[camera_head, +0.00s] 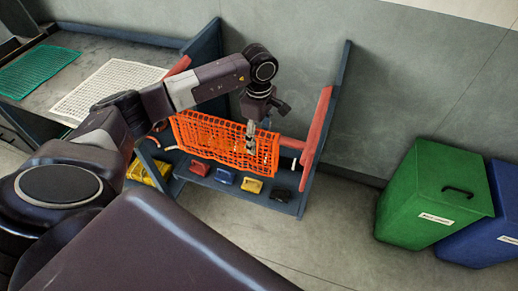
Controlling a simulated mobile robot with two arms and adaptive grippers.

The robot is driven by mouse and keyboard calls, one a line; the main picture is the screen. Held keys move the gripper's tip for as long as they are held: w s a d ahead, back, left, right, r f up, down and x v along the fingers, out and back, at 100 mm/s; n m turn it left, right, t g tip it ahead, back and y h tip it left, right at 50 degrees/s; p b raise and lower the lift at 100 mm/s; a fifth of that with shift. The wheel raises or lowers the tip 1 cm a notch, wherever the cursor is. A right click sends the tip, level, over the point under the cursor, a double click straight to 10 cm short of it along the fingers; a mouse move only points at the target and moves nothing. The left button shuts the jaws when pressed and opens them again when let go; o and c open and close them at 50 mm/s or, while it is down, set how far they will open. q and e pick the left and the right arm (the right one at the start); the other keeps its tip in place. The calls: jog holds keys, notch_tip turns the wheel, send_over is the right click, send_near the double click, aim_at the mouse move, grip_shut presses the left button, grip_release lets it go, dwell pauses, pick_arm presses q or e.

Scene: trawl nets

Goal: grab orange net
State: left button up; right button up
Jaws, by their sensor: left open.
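The orange net (208,137) is an open mesh sheet hanging tilted at the front of a blue-grey stand in the middle of the view. My left arm comes in from the left and reaches over it. My left gripper (251,143) points down at the right half of the net, with its fingers open. The fingers overlap the mesh in the picture, and I cannot tell whether they touch it. The gripper hides a small part of the net. My right gripper is not in view.
A green net (38,68) and a white net (108,88) lie on the bench at left. Red, blue, yellow and black items sit on the stand's lower shelf (208,178). A green bin (430,195) and a blue bin (490,235) stand right. Floor between is clear.

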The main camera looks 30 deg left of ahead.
pick_arm(q)
notch_tip(320, 180, down, 5)
jog(key=b, duration=0.3)
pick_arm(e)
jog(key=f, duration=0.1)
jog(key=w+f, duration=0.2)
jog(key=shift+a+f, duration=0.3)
pick_arm(q)
jog(key=shift+f, duration=0.1)
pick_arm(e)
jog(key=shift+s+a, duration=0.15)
pick_arm(q)
jog(key=shift+f+b, duration=1.4)
jog(key=shift+f, duration=0.05)
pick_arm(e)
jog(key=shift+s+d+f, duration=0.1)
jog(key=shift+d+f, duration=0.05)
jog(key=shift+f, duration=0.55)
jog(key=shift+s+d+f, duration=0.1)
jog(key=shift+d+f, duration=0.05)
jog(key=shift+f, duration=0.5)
pick_arm(q)
grip_shut()
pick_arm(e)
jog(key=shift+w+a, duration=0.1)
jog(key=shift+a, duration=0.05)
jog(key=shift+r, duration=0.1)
